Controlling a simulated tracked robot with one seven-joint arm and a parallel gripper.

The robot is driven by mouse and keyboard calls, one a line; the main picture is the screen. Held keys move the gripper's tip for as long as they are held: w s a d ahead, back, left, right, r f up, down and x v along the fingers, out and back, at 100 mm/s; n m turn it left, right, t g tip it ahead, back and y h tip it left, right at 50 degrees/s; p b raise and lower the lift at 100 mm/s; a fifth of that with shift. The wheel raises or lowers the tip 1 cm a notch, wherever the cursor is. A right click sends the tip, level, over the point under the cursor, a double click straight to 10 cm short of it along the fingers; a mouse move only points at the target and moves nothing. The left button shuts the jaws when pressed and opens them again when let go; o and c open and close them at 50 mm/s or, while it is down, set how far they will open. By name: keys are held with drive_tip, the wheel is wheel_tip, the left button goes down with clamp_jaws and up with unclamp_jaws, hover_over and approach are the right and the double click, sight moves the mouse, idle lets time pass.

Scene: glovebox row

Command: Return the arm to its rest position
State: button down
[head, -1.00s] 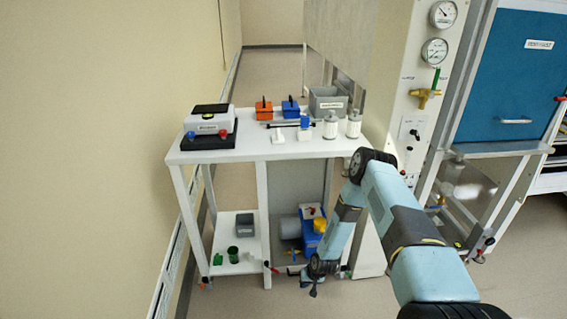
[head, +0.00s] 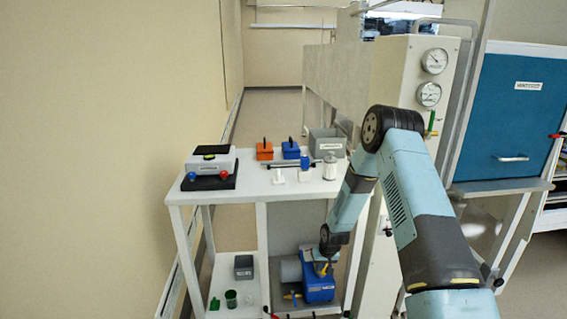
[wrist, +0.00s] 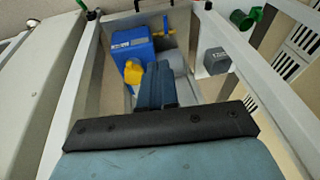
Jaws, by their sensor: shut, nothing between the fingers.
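My arm (head: 410,190) is blue and black and rises in the right half of the head view, with its elbow high and its forearm hanging down in front of the white cart. My gripper (head: 325,270) points down near the cart's lower shelf, in front of the blue pump. In the wrist view my gripper (wrist: 155,82) is shut, its blue-grey fingers together with nothing between them. The blue pump (wrist: 132,42) with a yellow part (wrist: 134,72) lies beyond the fingertips. I cannot tell whether the fingers touch it.
The white cart (head: 260,190) carries a balance-like device (head: 210,165), orange (head: 264,151) and blue (head: 291,150) boxes, a grey bin (head: 327,143) and a white bottle (head: 330,167). A green cup (head: 231,298) and grey box (head: 243,267) sit below. A gauge panel (head: 405,90) and blue-fronted cabinet (head: 515,110) stand right.

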drive_tip(key=s+d+r+h, duration=0.1)
drive_tip(key=s+d+r, duration=0.15)
drive_tip(key=r, duration=1.05)
drive_tip(key=s+d+r+t, duration=0.15)
drive_tip(key=s+r, duration=0.25)
drive_tip(key=r, duration=0.9)
drive_tip(key=s+d+r+h, duration=0.1)
drive_tip(key=s+d+r, duration=0.15)
drive_tip(key=r, duration=1.05)
drive_tip(key=s+d+r+m, duration=0.1)
drive_tip(key=s+d+r, duration=0.1)
drive_tip(key=s+r, duration=1.25)
drive_tip(key=s, duration=0.7)
drive_tip(key=s+r+t, duration=0.1)
drive_tip(key=s+r, duration=0.1)
drive_tip(key=s, duration=0.7)
drive_tip(key=shift+s+d+m, duration=0.25)
drive_tip(key=shift+s+m, duration=0.15)
drive_tip(key=shift+r, duration=0.1)
